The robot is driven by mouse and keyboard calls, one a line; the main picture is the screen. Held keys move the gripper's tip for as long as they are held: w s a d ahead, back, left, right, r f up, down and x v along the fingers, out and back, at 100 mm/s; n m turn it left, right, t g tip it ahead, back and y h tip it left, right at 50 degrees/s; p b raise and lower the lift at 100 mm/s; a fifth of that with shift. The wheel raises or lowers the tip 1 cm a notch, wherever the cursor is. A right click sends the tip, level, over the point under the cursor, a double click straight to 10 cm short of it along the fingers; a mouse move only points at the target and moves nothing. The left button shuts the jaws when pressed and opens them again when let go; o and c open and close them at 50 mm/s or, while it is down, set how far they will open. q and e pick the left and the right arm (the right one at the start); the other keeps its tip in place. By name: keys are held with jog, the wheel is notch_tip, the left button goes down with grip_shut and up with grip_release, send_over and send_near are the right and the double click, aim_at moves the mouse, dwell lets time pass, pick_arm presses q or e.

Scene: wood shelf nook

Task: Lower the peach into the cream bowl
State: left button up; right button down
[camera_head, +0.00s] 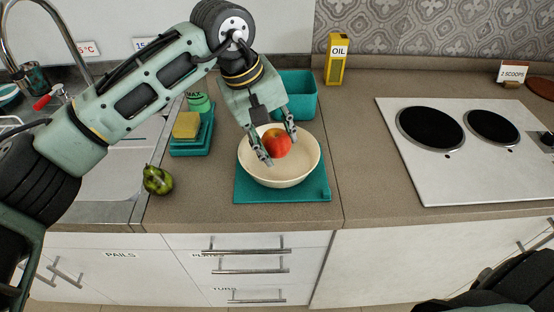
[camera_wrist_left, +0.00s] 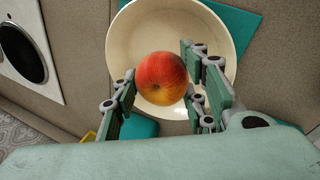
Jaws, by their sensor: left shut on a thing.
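The peach (camera_head: 276,142), a round red-orange fruit, is between the fingers of my left gripper (camera_head: 279,149), which is shut on it. The gripper reaches down over the cream bowl (camera_head: 285,179), a wide shallow round bowl. In the left wrist view the peach (camera_wrist_left: 161,78) shows against the inside of the bowl (camera_wrist_left: 222,22), towards one side of it. I cannot tell whether the peach touches the bowl's bottom. The bowl stands on a teal mat (camera_head: 312,194). My right gripper is not in view.
A green fruit (camera_head: 157,180) lies left of the bowl near the counter edge. A teal tray with a yellow sponge (camera_head: 186,125), a teal bin (camera_head: 301,93) and an oil box (camera_head: 336,60) stand behind. The hob (camera_head: 455,180) is right, with bare counter between.

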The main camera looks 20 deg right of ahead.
pick_arm(q)
jog(key=shift+f+b, duration=0.4)
jog(key=shift+f, duration=0.15)
jog(key=o, duration=1.3)
